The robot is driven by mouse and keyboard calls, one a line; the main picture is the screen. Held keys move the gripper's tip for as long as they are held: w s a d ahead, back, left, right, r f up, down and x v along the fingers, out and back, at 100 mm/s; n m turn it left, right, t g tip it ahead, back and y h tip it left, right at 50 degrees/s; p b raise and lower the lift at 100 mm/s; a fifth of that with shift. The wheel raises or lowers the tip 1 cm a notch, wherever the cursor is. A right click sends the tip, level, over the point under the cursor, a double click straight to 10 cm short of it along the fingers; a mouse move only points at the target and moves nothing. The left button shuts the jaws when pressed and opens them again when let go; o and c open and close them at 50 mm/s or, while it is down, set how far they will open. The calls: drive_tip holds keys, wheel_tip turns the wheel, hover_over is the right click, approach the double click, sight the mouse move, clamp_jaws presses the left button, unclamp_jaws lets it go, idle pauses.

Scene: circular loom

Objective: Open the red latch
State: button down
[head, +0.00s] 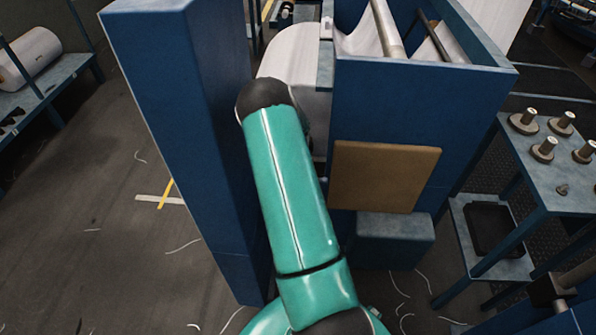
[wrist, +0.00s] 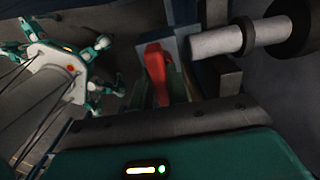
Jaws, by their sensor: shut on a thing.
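The red latch (wrist: 155,68) shows in the wrist view, a little above the middle, as an upright red piece against a pale blue-grey mount. My gripper (wrist: 162,92) reaches up to it from the grey bar and teal hand at the bottom of that view. Its fingers are shut on the latch; the finger contact is dark and partly hidden. In the head view my teal arm reaches into the gap between two blue machine walls. The gripper and latch are hidden there behind the arm and walls.
A tall blue panel (head: 172,100) stands left of my arm, and the blue loom frame (head: 385,105) with a brown board (head: 384,176) stands right. A pale roller (wrist: 216,41) lies close right of the latch. A spool table (head: 535,160) stands at right.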

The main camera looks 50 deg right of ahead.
drive_tip(key=c, duration=1.4)
unclamp_jaws()
drive_tip(key=shift+o, duration=0.2)
drive_tip(key=shift+r, duration=0.1)
wheel_tip(320, 180, up, 14)
